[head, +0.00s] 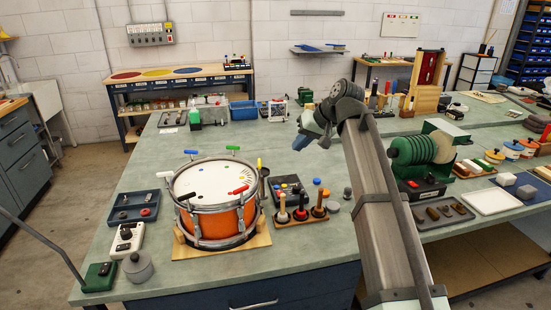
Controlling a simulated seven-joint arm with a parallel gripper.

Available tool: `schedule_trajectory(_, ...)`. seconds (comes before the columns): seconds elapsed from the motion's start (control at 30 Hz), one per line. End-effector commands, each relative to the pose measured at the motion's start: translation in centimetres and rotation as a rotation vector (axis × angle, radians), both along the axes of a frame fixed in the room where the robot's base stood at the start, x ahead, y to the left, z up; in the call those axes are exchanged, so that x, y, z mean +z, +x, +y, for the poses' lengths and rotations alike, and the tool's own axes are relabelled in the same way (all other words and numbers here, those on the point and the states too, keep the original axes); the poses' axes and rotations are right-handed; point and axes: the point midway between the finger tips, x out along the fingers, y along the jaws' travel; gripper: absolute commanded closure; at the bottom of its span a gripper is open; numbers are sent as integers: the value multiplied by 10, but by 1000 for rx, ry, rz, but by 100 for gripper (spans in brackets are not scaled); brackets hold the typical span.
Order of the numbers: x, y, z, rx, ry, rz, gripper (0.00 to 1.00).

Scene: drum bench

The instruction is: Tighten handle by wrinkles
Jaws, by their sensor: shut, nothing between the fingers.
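An orange drum (216,222) with a white head (206,182) stands on a wooden base at the left of the bench. Coloured handles stand around its rim: a red handle (238,190) at the front right, a yellow handle (259,163) at the right, a green handle (233,148) and a blue handle (191,152) at the back, and a dark one (187,196) at the front left. Small coloured marks dot the head. My gripper (300,144) is shut and empty, above the bench, right of and behind the drum, touching no handle.
A wooden rack of knobbed tools (301,217) and a black box (287,187) stand right of the drum. A blue tray (135,206), a white device (127,240) and a grey pot (138,267) lie left. A green-disc machine (410,152) stands right of my arm. Bench behind the drum is fairly clear.

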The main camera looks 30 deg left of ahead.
Motion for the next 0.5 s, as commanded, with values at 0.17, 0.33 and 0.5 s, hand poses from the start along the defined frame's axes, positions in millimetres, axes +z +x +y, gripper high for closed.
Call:
schedule_trajectory(0.17,-11,-1,10,3,0,3,100)
schedule_trajectory(0.33,-33,0,26,3,0,3,100)
schedule_trajectory(0.5,-57,2,44,3,-1,2,100)
